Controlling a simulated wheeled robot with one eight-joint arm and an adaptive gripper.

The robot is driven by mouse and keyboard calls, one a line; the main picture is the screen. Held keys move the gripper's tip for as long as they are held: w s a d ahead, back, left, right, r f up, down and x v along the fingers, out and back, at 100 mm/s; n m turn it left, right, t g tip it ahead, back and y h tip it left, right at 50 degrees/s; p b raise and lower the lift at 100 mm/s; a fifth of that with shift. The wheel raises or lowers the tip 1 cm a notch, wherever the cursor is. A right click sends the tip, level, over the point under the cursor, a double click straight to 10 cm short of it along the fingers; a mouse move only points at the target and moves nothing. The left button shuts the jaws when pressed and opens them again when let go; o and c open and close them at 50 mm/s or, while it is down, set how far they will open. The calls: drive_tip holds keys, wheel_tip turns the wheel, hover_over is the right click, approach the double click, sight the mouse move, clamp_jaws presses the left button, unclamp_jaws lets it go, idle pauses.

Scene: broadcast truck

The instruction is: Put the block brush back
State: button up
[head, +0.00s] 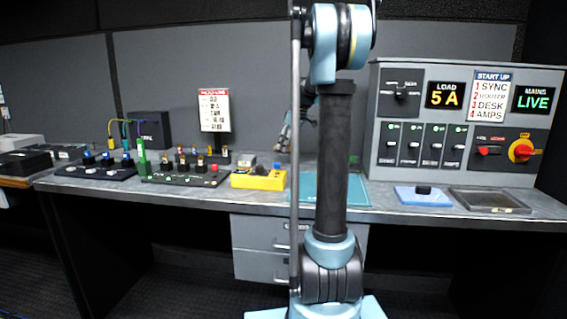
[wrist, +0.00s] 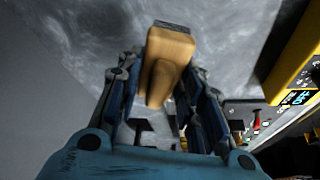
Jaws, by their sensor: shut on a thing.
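The block brush (wrist: 168,52) is a tan wooden block with a dark grey strip at its far end. It fills the middle of the wrist view. My gripper (wrist: 160,85) is shut on it, with one blue-grey finger on each side. The brush appears above the grey worktop, but I cannot tell the gap. In the head view my gripper (head: 284,138) is over the back of the desk, partly hidden by my own arm, and the brush cannot be made out clearly there.
A yellow box (head: 258,180) stands near my gripper and shows at the right of the wrist view (wrist: 296,62). Control boards (head: 186,176) lie left. A teal mat (head: 300,190), a blue pad (head: 410,198) and a shallow labelled tray (head: 459,199) lie right, before the power panel (head: 455,70).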

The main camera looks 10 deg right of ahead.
sight(291, 144)
drive_tip(key=shift+f, duration=3.1)
drive_tip(key=o, duration=1.1)
drive_tip(key=v, duration=1.2)
